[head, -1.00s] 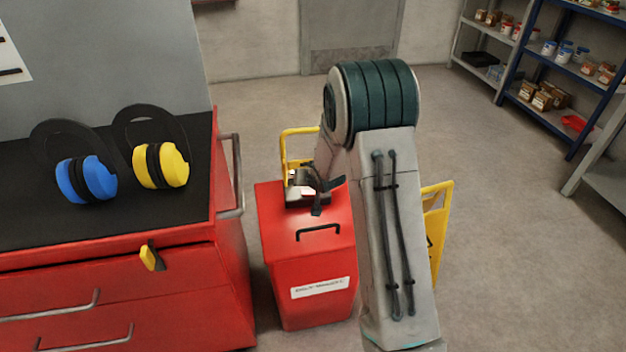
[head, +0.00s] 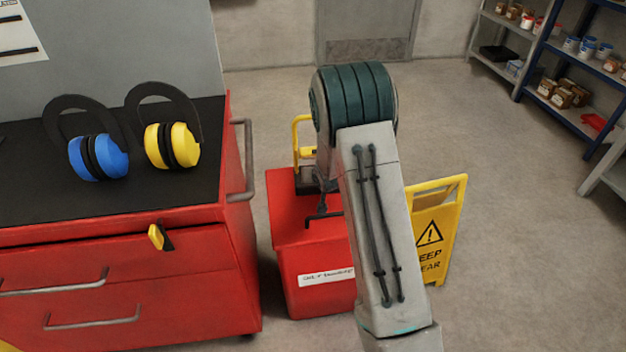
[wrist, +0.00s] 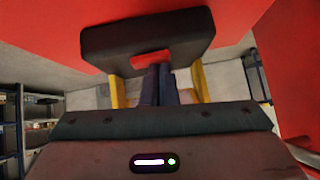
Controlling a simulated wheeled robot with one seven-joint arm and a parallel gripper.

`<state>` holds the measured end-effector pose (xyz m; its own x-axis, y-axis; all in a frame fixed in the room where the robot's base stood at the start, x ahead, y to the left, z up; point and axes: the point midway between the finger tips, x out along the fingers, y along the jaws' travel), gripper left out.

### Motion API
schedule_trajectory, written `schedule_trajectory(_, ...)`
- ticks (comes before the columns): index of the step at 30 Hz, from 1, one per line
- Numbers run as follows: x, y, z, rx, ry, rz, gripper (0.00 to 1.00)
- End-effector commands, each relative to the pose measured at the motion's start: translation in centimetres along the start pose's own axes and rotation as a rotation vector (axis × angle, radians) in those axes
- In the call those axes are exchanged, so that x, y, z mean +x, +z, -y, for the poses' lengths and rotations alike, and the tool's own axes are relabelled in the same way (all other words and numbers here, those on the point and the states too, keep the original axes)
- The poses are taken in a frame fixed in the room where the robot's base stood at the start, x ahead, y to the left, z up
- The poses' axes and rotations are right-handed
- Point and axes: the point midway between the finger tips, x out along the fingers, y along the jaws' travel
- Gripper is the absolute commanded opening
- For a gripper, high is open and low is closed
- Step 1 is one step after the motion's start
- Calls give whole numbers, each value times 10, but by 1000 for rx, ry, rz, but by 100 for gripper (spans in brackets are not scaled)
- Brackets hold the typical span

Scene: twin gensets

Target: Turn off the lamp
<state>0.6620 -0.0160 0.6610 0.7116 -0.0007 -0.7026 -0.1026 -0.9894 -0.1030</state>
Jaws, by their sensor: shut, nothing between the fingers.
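I cannot pick out a lamp or its switch for certain. A yellow tubular frame (head: 301,135) stands behind the red box, partly hidden by my arm; I cannot tell whether it belongs to the lamp. My gripper is mostly hidden behind my arm in the head view, above the red box. In the wrist view my gripper (wrist: 158,72) shows two dark fingers together, shut and empty. A black piece with an opening (wrist: 105,45) lies just beyond the fingertips; what it is and whether they touch is unclear. Yellow parts (wrist: 117,90) show beside the fingers.
A red box (head: 305,240) with a black handle and white label stands on the floor. The red cabinet (head: 235,170) at left carries blue earmuffs (head: 97,157) and yellow earmuffs (head: 172,145). A yellow sign (head: 440,235) stands at right. Beyond it is open floor, then shelves (head: 560,75).

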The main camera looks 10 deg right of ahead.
Motion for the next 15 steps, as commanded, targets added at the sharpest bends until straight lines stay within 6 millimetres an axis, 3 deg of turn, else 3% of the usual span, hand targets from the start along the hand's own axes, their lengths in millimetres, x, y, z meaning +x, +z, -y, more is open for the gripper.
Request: schedule_trajectory(15, 0, 0, -21, 6, 24, 3, 0)
